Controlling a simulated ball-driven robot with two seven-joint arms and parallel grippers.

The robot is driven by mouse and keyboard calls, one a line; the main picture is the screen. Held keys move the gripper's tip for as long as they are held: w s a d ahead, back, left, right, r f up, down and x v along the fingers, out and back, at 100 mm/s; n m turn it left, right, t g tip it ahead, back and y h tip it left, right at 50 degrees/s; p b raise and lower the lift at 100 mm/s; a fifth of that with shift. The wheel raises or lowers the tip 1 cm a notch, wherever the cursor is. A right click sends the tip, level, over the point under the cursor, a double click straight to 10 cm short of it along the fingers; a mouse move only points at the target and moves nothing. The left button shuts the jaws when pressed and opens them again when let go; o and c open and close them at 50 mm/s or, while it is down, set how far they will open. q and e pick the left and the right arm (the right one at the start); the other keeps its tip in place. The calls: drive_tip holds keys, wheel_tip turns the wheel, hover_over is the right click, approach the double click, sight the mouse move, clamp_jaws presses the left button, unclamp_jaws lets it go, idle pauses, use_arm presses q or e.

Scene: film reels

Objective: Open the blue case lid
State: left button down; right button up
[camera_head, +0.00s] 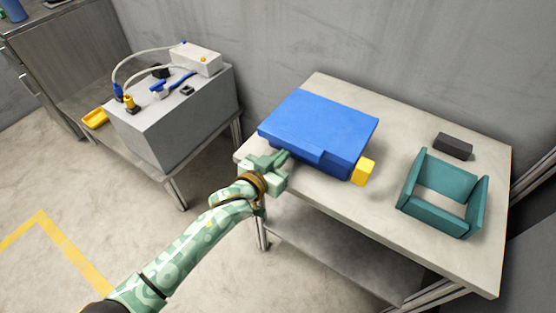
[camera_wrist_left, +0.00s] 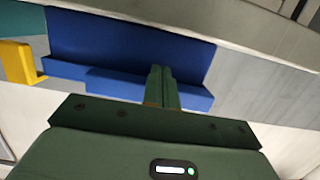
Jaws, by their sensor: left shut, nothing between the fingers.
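The blue case (camera_head: 318,128) sits on the pale table with its flat lid down. A lip stands out along the lid's front edge. In the left wrist view the blue case (camera_wrist_left: 130,42) shows its front side with a ledge along it. My left gripper (camera_head: 283,156) is at the front left of the case, close to its front edge. Its fingers (camera_wrist_left: 162,82) are shut together with nothing between them, and they overlap the case's ledge in the wrist view. I cannot tell if they touch it. My right gripper is not in view.
A yellow block (camera_head: 364,171) is at the case's front right corner; it also shows in the wrist view (camera_wrist_left: 18,62). A teal open-topped tray (camera_head: 437,222) and a dark block (camera_head: 453,146) are on the table's right. A grey box (camera_head: 180,125) with cables stands on another table.

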use_arm(q)
drive_tip(key=shift+w+d, duration=0.1)
drive_tip(key=shift+w, duration=0.1)
drive_tip(key=shift+s+r+p, duration=0.1)
drive_tip(key=shift+s+p, duration=0.05)
drive_tip(key=shift+p, duration=0.15)
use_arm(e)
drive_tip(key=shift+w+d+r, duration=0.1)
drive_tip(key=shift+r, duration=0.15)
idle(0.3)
